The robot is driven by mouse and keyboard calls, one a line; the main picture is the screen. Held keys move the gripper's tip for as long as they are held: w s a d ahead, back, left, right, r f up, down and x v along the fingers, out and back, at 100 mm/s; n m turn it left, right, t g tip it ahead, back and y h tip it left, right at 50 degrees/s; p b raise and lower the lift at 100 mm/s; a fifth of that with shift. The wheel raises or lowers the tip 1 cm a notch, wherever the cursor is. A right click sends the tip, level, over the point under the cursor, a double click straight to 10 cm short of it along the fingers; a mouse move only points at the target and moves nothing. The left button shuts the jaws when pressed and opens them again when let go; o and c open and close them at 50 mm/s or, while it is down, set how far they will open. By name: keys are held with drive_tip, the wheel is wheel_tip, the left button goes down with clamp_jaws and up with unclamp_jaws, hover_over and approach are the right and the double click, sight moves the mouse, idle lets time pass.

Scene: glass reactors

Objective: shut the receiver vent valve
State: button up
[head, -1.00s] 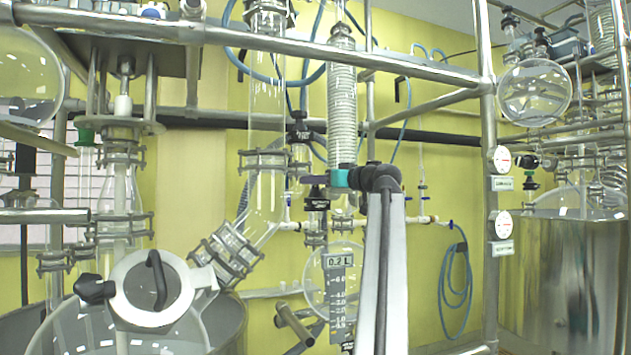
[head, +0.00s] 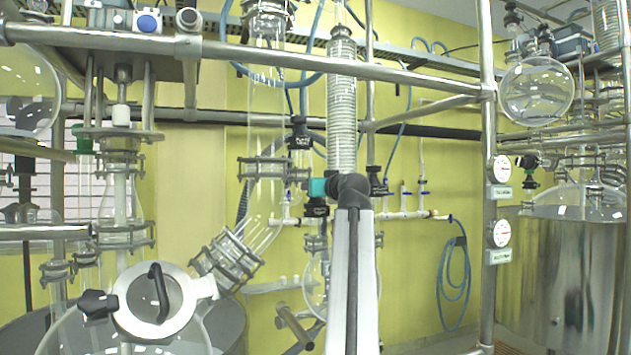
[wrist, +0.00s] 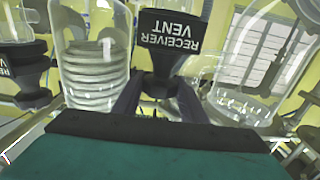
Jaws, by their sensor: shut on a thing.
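The receiver vent valve's black handle (wrist: 172,45) fills the upper middle of the wrist view, its white lettering upside down. My gripper (wrist: 165,98) has a dark finger on either side of the handle and is shut on it. In the head view my gripper (head: 318,188) shows as a teal part on the dark end of my arm. The black valve handle (head: 316,209) appears just below it, its lettering too small to read. The valve body and the exact finger contact are largely hidden.
A coiled glass condenser (head: 342,110) stands directly above and behind my gripper. Another black handle (head: 378,187) is close to the right of my arm. Glass piping (head: 265,190) is on the left. A steel rail (head: 400,73) crosses above.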

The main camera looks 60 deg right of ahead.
drive_tip(key=shift+w+r+m+g+h+p, duration=0.1)
drive_tip(key=shift+r+m+g+h+p, duration=0.1)
drive_tip(key=shift+m+g+h+p, duration=0.9)
drive_tip(key=shift+r+m+g+h+p, duration=0.15)
drive_tip(key=shift+m+g+h+p, duration=0.25)
drive_tip(key=shift+p, duration=1.25)
drive_tip(key=o, duration=0.7)
drive_tip(key=shift+o, duration=0.8)
drive_tip(key=shift+w+d+f, duration=0.1)
drive_tip(key=shift+d+f, duration=0.05)
drive_tip(key=shift+d, duration=0.1)
drive_tip(key=shift+f+n+t+y+b, duration=0.2)
drive_tip(key=shift+n+t+y+b, duration=0.4)
drive_tip(key=shift+b, duration=0.45)
drive_tip(key=shift+f+b, duration=0.1)
drive_tip(key=shift+b, duration=0.3)
drive_tip(key=shift+n+t+y+b, duration=0.5)
drive_tip(key=shift+n+t+b, duration=0.1)
drive_tip(key=shift+b, duration=0.05)
drive_tip(key=n+t+y+b, duration=0.1)
drive_tip(key=y+b, duration=0.1)
drive_tip(key=b, duration=0.1)
drive_tip(key=shift+n, duration=0.3)
